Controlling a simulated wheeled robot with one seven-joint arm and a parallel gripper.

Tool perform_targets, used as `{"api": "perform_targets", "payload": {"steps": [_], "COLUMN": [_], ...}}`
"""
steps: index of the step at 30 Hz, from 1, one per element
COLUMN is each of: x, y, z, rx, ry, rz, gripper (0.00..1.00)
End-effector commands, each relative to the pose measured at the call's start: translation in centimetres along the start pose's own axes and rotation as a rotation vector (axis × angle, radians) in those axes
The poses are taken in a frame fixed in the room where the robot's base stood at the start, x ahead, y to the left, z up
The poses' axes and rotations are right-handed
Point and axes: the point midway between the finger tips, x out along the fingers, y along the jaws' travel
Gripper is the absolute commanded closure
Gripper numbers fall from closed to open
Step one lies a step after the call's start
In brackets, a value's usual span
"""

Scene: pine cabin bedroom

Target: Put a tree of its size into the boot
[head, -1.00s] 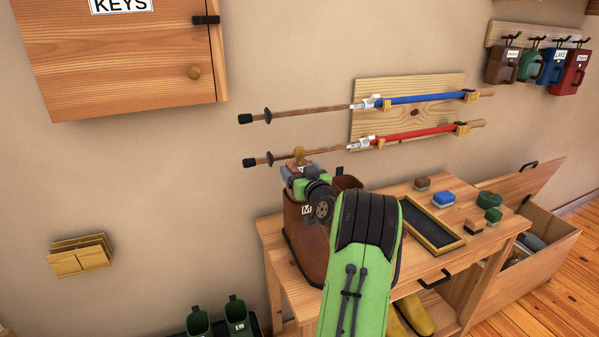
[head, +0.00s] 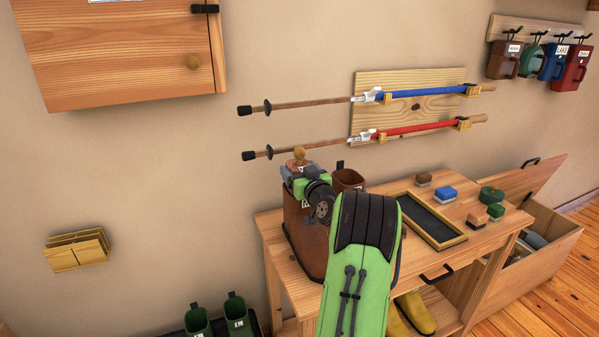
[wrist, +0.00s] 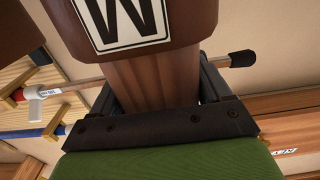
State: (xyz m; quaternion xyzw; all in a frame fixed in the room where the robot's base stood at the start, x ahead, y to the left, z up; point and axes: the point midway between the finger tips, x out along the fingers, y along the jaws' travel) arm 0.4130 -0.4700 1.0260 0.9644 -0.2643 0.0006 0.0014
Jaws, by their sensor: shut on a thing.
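My gripper (wrist: 158,88) is shut on a wooden boot tree (wrist: 155,75), which shows as striped brown wood between the fingers. In the head view the tree's round knob (head: 299,153) stands above my gripper (head: 300,176). A brown boot (head: 305,240) stands on the bench under it, partly hidden by my arm. The tree's lower part is hidden behind the boot's rim. A second brown boot (head: 348,178) stands just to the right, mostly hidden.
The wooden bench (head: 275,262) holds a dark tray (head: 433,222) and several small blocks and brushes. An open chest (head: 545,240) stands at right. Two walking poles hang on a wall board (head: 440,105). Green boots (head: 237,315) and yellow boots (head: 418,313) stand lower.

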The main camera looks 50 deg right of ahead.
Motion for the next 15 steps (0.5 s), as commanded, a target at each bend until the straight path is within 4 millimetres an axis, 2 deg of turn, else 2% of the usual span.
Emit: {"api": "perform_targets", "payload": {"steps": [15], "x": [0.0], "y": [0.0], "z": [1.1], "rx": [-0.001], "ry": [0.003], "rz": [0.000], "gripper": [0.71]}}
